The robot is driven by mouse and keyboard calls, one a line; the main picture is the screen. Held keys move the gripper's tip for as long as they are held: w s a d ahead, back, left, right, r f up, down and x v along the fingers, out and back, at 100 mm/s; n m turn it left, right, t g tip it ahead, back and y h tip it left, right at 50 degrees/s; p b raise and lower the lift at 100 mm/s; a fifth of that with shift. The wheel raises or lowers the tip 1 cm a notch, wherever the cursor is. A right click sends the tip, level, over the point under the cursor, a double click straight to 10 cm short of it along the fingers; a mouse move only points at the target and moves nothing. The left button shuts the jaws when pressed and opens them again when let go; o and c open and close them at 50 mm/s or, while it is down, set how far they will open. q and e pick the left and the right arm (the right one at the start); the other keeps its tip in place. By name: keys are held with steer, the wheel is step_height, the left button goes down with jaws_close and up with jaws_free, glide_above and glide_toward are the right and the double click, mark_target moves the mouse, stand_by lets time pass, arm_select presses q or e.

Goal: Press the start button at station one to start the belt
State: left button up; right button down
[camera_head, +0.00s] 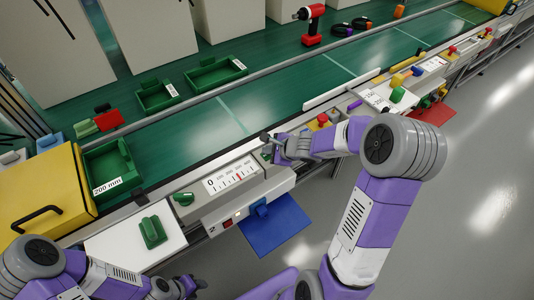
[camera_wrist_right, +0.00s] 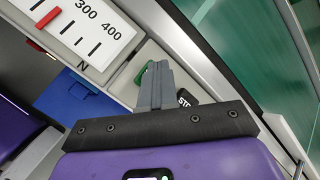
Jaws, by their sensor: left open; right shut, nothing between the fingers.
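A green button (camera_wrist_right: 143,74) shows in the right wrist view, partly covered by my right gripper's fingers. A black block with white letters (camera_wrist_right: 187,98), partly hidden, lies just right of the fingers. My right gripper (camera_head: 268,140) is shut and empty over the right end of the gauge panel (camera_head: 232,177). In the right wrist view its fingertips (camera_wrist_right: 155,68) overlap the green button's right side; I cannot tell whether they touch it. My left gripper (camera_head: 196,288) is open at the bottom edge, away from the panel. The green belt (camera_head: 225,115) runs behind the panel.
A green block (camera_head: 152,231) sits on a white plate at left. Green trays (camera_head: 215,73) and a red drill (camera_head: 311,25) stand on the belt side. A blue flap (camera_head: 275,233) sticks out below the panel. Clear floor (camera_head: 470,200) lies at right.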

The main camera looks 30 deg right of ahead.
mark_target(269, 157)
steer(key=shift+r+p, duration=0.65)
steer(key=shift+r, duration=0.15)
step_height(269, 157, up, 5)
steer(key=p, duration=0.4)
steer(key=shift+p, duration=0.3)
steer(key=shift+s+f, duration=0.1)
stand_by(0.3)
